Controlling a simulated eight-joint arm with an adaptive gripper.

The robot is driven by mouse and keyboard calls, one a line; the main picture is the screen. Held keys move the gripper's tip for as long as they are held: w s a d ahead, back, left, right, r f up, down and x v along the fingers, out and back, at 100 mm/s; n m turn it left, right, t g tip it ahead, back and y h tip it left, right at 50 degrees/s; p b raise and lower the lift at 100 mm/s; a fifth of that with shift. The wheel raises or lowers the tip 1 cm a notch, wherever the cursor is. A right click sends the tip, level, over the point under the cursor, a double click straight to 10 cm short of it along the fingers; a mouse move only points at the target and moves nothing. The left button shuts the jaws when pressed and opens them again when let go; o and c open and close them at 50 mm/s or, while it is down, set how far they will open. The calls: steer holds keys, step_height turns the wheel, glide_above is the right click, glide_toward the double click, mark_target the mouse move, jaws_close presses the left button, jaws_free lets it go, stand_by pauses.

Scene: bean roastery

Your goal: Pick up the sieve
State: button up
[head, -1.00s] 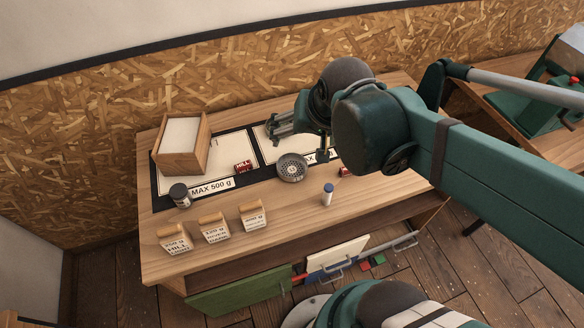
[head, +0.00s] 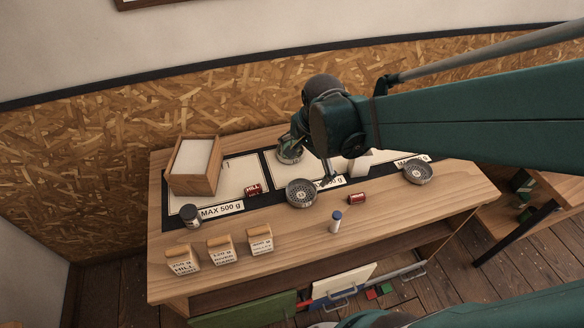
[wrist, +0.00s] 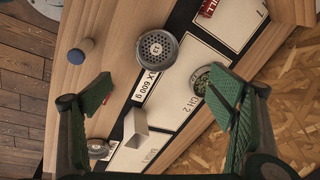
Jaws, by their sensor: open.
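Several round, dish-like things stand on the bench. A grey one with a perforated face (head: 301,193), which looks like a sieve, lies at the front edge of the middle mat. It also shows in the wrist view (wrist: 157,50), above the gap between my fingers. A similar perforated one (head: 418,172) stands at the right and shows partly behind my left finger (wrist: 97,148). A third round one (head: 290,155) with a darker, greenish inside is partly hidden by my arm; it also shows in the wrist view (wrist: 208,80). My gripper (wrist: 162,85) is open and empty above the bench.
A wooden box (head: 194,165) stands at the left back. Several labelled bags (head: 222,250) and a dark jar (head: 190,215) are at the front left. A blue-capped bottle (head: 336,222), a red tin (head: 357,198) and a white block (head: 357,163) are nearby.

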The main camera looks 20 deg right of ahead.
mark_target(302, 195)
steer(key=w+f+m+g+p, duration=0.1)
steer(key=w+f+m+g, duration=0.1)
steer(key=f+m, duration=0.5)
step_height(302, 195, down, 3)
steer(key=shift+w+r+g, duration=0.15)
steer(key=shift+w+g, duration=0.15)
steer(key=shift+w, duration=0.45)
steer(key=shift+f, duration=1.3)
steer(key=shift+f, duration=0.15)
steer(key=shift+d+f+b, duration=0.15)
steer(key=shift+f+b, duration=0.25)
steer(key=shift+f, duration=2.05)
steer(key=shift+c, duration=0.5)
steer(key=c, duration=0.9)
